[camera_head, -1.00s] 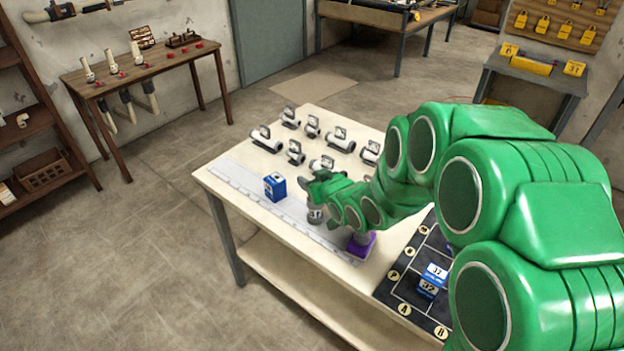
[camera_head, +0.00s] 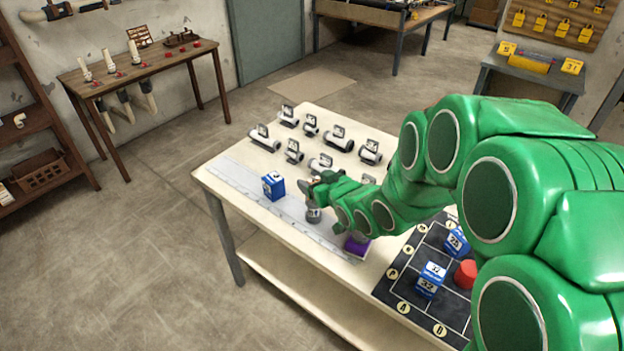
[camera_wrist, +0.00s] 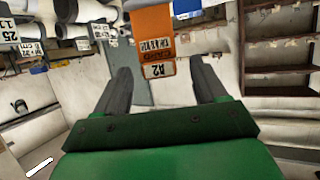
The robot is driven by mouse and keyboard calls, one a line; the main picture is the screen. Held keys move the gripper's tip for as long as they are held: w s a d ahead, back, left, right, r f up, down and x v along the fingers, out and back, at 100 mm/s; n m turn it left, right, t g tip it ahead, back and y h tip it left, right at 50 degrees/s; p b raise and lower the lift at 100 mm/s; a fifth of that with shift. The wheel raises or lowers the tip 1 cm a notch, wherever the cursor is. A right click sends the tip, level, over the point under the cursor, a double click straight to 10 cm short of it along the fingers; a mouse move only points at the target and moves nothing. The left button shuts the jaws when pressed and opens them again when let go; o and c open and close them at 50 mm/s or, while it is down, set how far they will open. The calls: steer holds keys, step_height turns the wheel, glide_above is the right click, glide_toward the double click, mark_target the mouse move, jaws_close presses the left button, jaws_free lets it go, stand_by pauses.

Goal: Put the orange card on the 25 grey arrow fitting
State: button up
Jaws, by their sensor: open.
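The orange card (camera_wrist: 153,25) hangs at the top middle of the wrist view, with upside-down print and a white strip. My gripper (camera_wrist: 160,66) is open, its two dark fingers apart. The card's near end shows in the gap between the fingertips; I see no contact with either finger. In the head view my gripper (camera_head: 312,184) is low over the table, and the card cannot be made out there. Several white and grey fittings with tags, such as this one (camera_head: 264,138), stand on the table. One tag in the wrist view (camera_wrist: 6,32) seems to read 25.
A dark lettered board (camera_head: 400,268) holds blue boxes and a red cylinder (camera_head: 466,273). My arm hides the table's right side.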

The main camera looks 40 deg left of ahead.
steer(key=v, duration=0.8)
steer(key=shift+d, duration=0.2)
steer(key=shift+r, duration=0.15)
steer(key=w+d+r+m+t+h, duration=0.1)
steer(key=w+d+m+h, duration=0.2)
steer(key=d, duration=0.9)
steer(key=w+d+r+m+t+h, duration=0.15)
steer(key=w+d+h, duration=0.3)
steer(key=d, duration=0.65)
steer(key=s+d+r+m+g+h, duration=0.1)
steer(key=s+d+m+h, duration=0.15)
steer(key=d, duration=0.55)
steer(key=s+d+r+m+g+h, duration=0.1)
steer(key=s+d+g+h, duration=0.1)
steer(key=s+d, duration=0.35)
steer(key=s+d+r+m+g, duration=0.2)
steer(key=s+d, duration=0.4)
steer(key=s, duration=0.5)
steer(key=s+d+r+m+g, duration=0.3)
steer(key=s+d, duration=0.3)
steer(key=s, duration=0.6)
steer(key=shift+g+h, duration=0.3)
steer(key=shift+g, duration=0.55)
